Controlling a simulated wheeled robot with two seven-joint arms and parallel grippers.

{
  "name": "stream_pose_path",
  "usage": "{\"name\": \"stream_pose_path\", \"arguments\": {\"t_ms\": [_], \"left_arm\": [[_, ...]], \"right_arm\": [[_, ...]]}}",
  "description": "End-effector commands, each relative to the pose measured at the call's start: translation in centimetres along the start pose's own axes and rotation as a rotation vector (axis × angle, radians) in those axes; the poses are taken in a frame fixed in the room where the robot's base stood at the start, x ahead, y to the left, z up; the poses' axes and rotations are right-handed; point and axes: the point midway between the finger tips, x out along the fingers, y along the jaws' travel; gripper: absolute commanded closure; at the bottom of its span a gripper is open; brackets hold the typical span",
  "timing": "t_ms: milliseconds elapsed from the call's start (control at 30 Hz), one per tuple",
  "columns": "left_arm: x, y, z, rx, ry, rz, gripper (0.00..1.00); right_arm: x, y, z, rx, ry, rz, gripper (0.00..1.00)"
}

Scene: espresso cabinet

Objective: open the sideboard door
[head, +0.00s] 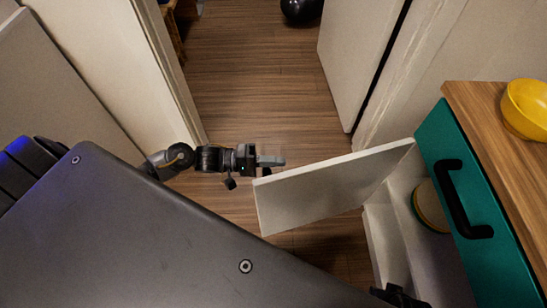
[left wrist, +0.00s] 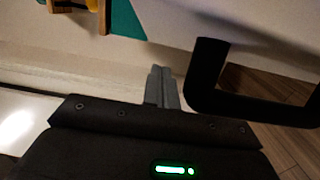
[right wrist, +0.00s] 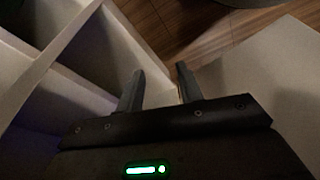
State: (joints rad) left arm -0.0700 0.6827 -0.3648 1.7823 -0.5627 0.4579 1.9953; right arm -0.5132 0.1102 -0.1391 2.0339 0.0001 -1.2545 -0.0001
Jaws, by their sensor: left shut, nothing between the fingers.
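The white sideboard door (head: 335,185) stands wide open, swung out from the sideboard (head: 490,130), and its inner face shows in the head view. My left gripper (head: 270,160) is beyond the door, close to its free edge, shut and empty. In the left wrist view its fingers (left wrist: 163,88) are together, beside and apart from a black bar handle (left wrist: 205,75) on a white panel. My right gripper (right wrist: 157,85) is open and empty in the right wrist view, between white shelf compartments (right wrist: 75,70) and a pale panel on the right.
A teal drawer (head: 480,240) with a black handle (head: 460,205) is right of the door. A yellow bowl (head: 527,108) stands on the wooden top. A round yellow-rimmed item (head: 430,207) is inside the cabinet.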

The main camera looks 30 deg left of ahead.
Motion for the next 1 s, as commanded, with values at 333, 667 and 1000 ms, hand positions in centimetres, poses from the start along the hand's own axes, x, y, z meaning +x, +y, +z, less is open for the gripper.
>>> {"name": "stream_pose_path", "arguments": {"t_ms": [333, 667, 1000], "left_arm": [[-1.1, 0.1, -2.0, 0.002, 0.006, -0.003, 1.00], [-7.7, -0.1, -2.5, -0.002, 0.004, -0.005, 1.00], [-11.6, 0.0, -2.2, 0.000, 0.004, -0.001, 1.00]], "right_arm": [[0.4, -0.1, 0.3, 0.000, -0.006, -0.001, 0.64], [1.6, -0.1, 0.1, -0.002, -0.002, -0.001, 0.64], [2.2, -0.2, 0.8, -0.003, -0.016, -0.003, 0.64]]}}
